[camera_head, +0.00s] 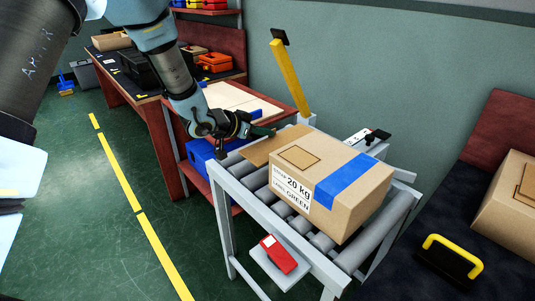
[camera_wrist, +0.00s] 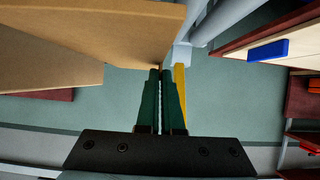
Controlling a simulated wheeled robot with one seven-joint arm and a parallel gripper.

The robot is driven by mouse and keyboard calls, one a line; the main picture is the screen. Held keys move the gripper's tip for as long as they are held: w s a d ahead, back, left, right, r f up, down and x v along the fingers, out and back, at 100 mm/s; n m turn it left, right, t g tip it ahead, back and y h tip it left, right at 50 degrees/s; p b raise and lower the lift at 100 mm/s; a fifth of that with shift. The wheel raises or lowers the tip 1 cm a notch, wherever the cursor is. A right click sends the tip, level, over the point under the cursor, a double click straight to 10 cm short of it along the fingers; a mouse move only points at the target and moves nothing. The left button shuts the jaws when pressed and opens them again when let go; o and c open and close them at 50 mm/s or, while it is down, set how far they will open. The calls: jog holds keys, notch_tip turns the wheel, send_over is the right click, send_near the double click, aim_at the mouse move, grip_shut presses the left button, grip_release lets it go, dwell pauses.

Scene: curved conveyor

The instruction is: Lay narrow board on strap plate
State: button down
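A thin tan board (camera_head: 276,145), which I take as the narrow board, is at the left end of the conveyor, behind the carton. In the wrist view a tan panel (camera_wrist: 90,22) tapers to my fingertips. My gripper (camera_head: 272,131) has its green fingers (camera_wrist: 160,73) close together, apparently pinching the board's edge. A large carton (camera_head: 337,207) with a blue strip and a "20 kg" label stands on the rollers. A smaller tan rectangle (camera_head: 300,157) lies on its top. I cannot tell for certain which piece is the strap plate.
A yellow post (camera_head: 290,78) and a white fixture with a black part (camera_head: 368,138) stand behind the conveyor (camera_head: 226,181). A red box (camera_head: 279,254) sits on a low shelf in front. Another carton (camera_head: 508,205) and a yellow-handled tool (camera_head: 452,257) are at right. Bare rollers show right of the carton.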

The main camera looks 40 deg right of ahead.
aim_at(242, 150)
notch_tip(242, 150, down, 7)
jog(key=shift+f, duration=0.15)
dwell(0.4)
jog(key=c, duration=1.1)
grip_release()
jog(key=shift+f, duration=0.1)
jog(key=b+v, duration=0.1)
jog(key=v, duration=1.1)
